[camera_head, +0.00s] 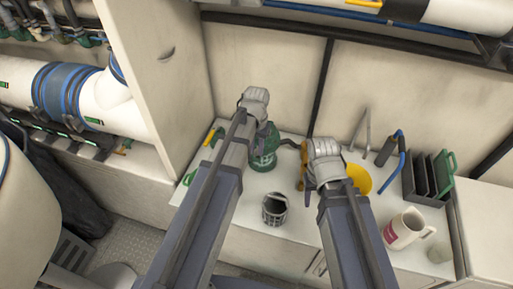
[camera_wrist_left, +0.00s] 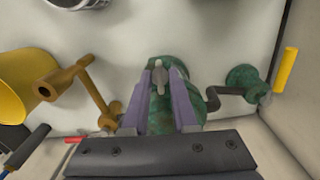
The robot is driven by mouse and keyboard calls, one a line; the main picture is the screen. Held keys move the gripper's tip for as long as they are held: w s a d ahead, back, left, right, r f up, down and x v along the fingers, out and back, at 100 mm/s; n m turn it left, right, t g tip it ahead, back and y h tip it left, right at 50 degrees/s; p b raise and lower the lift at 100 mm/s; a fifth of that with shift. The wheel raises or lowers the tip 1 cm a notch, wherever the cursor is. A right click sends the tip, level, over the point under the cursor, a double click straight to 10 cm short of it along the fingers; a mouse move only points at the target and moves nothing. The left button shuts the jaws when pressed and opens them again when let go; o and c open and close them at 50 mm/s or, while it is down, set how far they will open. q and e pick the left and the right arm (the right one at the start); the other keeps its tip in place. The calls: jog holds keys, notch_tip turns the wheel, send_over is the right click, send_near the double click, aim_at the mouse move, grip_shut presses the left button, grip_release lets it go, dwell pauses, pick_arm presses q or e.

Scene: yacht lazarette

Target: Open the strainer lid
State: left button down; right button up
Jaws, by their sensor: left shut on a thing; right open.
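The green strainer (camera_head: 264,148) stands on the white counter against the back wall, partly hidden behind my left arm. In the left wrist view its green, mottled body (camera_wrist_left: 160,118) lies between and beyond my fingers. My left gripper (camera_wrist_left: 160,78) is shut on the small grey handle on top of the strainer lid (camera_wrist_left: 158,72), with one purple finger on each side. In the head view my left gripper (camera_head: 257,112) is over the strainer, its fingertips mostly hidden. My right gripper (camera_head: 318,165) is open beside a bronze valve, its fingertips hard to make out.
The bronze valve (camera_head: 304,160) stands right of the strainer. A grey mesh basket (camera_head: 274,209) stands on the counter in front. A yellow funnel (camera_head: 359,179), a dark rack (camera_head: 424,180) and a white jug (camera_head: 402,229) stand at right. A cabinet panel (camera_head: 165,80) rises at left.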

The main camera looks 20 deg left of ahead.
pick_arm(q)
jog(key=n, duration=0.4)
jog(key=shift+n, duration=1.9)
jog(key=shift+w+r+p, duration=0.25)
jog(key=shift+r+p, duration=0.35)
jog(key=shift+p, duration=0.05)
jog(key=c, duration=0.7)
grip_release()
jog(key=shift+d, duration=0.1)
jog(key=shift+s, duration=0.1)
